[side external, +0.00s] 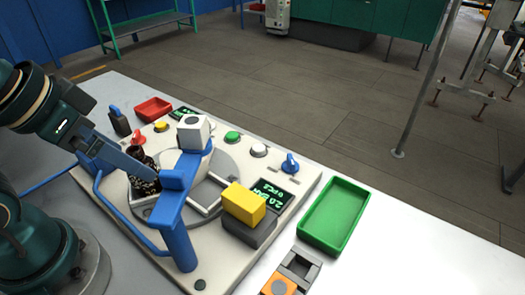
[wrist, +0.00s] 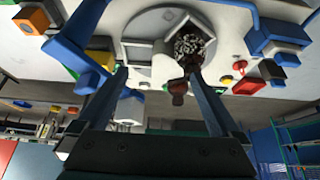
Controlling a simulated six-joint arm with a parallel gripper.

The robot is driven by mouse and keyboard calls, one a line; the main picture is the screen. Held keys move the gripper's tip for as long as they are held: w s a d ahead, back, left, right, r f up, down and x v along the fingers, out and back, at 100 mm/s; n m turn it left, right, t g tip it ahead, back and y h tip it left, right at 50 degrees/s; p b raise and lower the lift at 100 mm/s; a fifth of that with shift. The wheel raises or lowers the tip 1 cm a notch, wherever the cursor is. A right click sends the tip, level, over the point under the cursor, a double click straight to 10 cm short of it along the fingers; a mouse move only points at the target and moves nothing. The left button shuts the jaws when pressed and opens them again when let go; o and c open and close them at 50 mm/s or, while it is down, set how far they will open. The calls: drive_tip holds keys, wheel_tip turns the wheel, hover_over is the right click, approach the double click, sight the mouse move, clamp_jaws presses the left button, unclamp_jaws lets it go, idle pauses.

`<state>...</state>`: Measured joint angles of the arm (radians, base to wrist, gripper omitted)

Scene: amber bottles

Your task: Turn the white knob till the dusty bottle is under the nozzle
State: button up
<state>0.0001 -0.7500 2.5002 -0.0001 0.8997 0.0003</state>
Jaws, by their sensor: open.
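A dark bottle with a pale-speckled body (side external: 145,178) stands in a turntable compartment beside the blue nozzle arm (side external: 175,180); the arm and my gripper partly hide it. It also shows in the wrist view (wrist: 192,46), near the right fingertip; I cannot tell whether they touch. A white block with a grey round mark (side external: 193,132) sits on a blue part beyond the nozzle arm. A round white knob or button (side external: 258,150) is on the panel; I cannot tell which is the white knob. My gripper (wrist: 158,75) is open, its fingers spread above the turntable (side external: 228,168).
A yellow block (side external: 243,204) sits on a dark base next to a green-lettered display (side external: 272,193). A blue rail (side external: 125,220) runs along the panel's near side. A green tray (side external: 335,215) lies right, a red tray (side external: 153,109) at the back. Blue knob (side external: 290,163) is at the right.

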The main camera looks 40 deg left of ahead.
drive_tip(key=c, duration=0.9)
drive_tip(key=w+a+r+n+y, duration=0.25)
drive_tip(key=w+n, duration=0.25)
drive_tip(key=w, duration=0.4)
drive_tip(key=w+a+r+n+y, duration=0.1)
drive_tip(key=w+a+r+n, duration=0.25)
drive_tip(key=w+n, duration=0.4)
drive_tip(key=w+a+f+g, duration=0.1)
drive_tip(key=w+f, duration=0.1)
drive_tip(key=f, duration=0.3)
drive_tip(key=w+a+f+g, duration=0.1)
drive_tip(key=w+a+f, duration=0.1)
drive_tip(key=f, duration=0.3)
drive_tip(key=w+a+f+g, duration=0.1)
drive_tip(key=w+f, duration=0.3)
drive_tip(key=f, duration=0.2)
drive_tip(key=shift+w+a+f+m, duration=0.1)
drive_tip(key=shift+w+a+m, duration=0.1)
drive_tip(key=shift+w+m, duration=0.05)
drive_tip(key=shift+w+a+f+y, duration=0.15)
drive_tip(key=shift+a+f+y, duration=0.1)
drive_tip(key=shift+f, duration=0.4)
